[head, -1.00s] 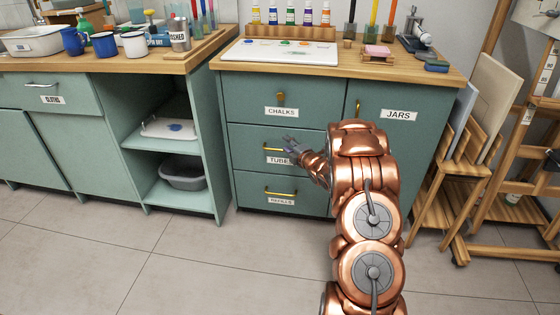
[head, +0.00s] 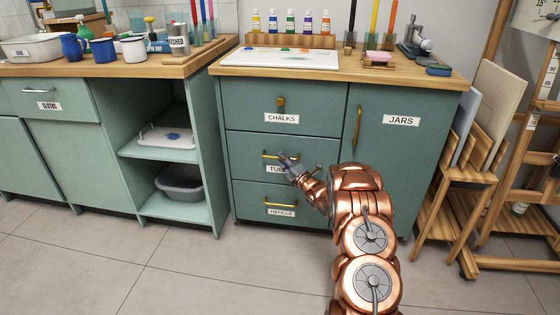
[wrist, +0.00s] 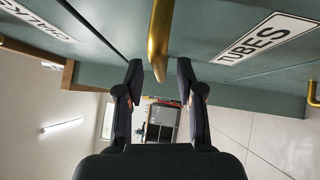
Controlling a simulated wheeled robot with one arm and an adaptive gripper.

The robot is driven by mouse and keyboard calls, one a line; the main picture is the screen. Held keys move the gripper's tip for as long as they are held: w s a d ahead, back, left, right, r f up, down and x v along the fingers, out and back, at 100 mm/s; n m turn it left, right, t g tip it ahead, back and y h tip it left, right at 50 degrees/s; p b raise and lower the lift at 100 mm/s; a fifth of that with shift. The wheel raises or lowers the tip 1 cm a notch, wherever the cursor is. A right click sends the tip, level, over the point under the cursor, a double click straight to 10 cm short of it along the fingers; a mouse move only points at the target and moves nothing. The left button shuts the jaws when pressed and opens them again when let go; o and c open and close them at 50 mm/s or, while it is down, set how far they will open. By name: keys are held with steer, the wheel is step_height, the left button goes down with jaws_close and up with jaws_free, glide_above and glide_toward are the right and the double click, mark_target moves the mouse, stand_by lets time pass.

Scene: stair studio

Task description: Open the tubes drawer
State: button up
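The TUBES drawer (head: 240,160) is the middle drawer of the green cabinet, and its front looks flush with the drawers around it. Its brass bar handle (head: 269,154) is partly hidden behind my gripper (head: 285,162). In the wrist view, the handle (wrist: 158,45) reaches down between the tips of my open gripper (wrist: 158,72), with a gap on both sides. The TUBES label (wrist: 266,38) shows to the right of the fingers. In the head view my gripper covers part of that label.
The CHALKS drawer (head: 250,95) is above and the REFILLS drawer (head: 250,200) below. The JARS door (head: 400,150) is to the right. Open shelves with a grey basin (head: 180,185) stand left. Wooden racks and an easel stand right. The floor in front is clear.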

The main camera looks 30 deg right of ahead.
steer(key=shift+w+a+r, duration=0.1)
steer(key=shift+w, duration=0.8)
steer(key=shift+c, duration=0.3)
jaws_close()
